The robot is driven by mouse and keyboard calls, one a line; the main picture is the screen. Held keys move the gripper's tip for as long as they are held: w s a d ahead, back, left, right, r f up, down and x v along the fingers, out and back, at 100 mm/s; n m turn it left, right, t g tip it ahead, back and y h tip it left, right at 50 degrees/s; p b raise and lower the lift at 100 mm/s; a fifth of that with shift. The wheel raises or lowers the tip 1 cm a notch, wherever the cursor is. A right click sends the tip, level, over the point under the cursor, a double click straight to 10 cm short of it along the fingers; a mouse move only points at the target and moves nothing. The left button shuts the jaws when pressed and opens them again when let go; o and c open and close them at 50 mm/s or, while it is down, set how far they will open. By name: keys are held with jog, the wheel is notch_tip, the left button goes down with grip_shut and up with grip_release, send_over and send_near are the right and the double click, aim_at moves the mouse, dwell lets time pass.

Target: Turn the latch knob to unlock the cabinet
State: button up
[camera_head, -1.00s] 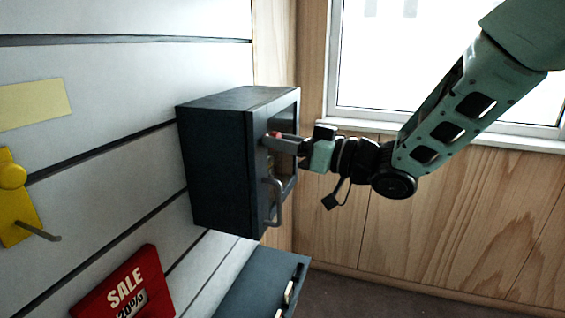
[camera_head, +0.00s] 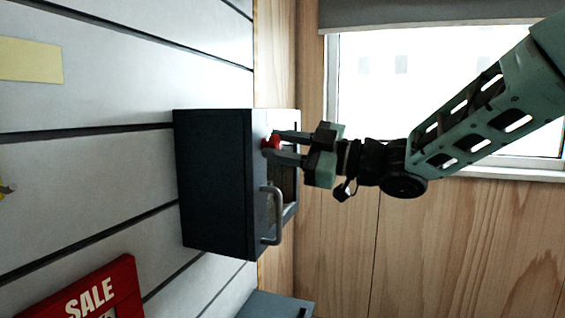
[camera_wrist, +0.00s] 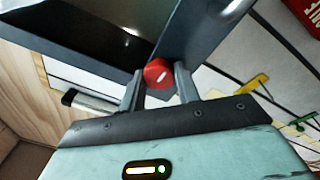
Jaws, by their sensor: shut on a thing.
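The dark cabinet (camera_head: 215,185) is fixed to the slatted wall, with a glazed front and a grey bar handle (camera_head: 275,215). The red latch knob (camera_head: 271,142) is on its front, above the handle. My gripper (camera_head: 272,145) reaches in from the right, with its two fingers on either side of the knob. In the wrist view the red knob (camera_wrist: 159,73) with a pale mark sits between the fingertips, which are shut on it. The cabinet door looks closed.
A red sale sign (camera_head: 100,295) hangs on the wall at the lower left. Another dark box (camera_head: 275,306) is below the cabinet. A window (camera_head: 430,90) and wood panelling are behind my arm. The space right of the cabinet is open.

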jog(key=shift+f+n+b, duration=0.1)
jog(key=shift+n+b, duration=0.3)
jog(key=shift+n, duration=0.2)
jog(key=o, duration=1)
jog(key=shift+d, duration=0.1)
jog(key=b+v, duration=0.1)
jog(key=v, duration=1.6)
jog(key=shift+w+d, duration=0.1)
jog(key=shift+d, duration=0.05)
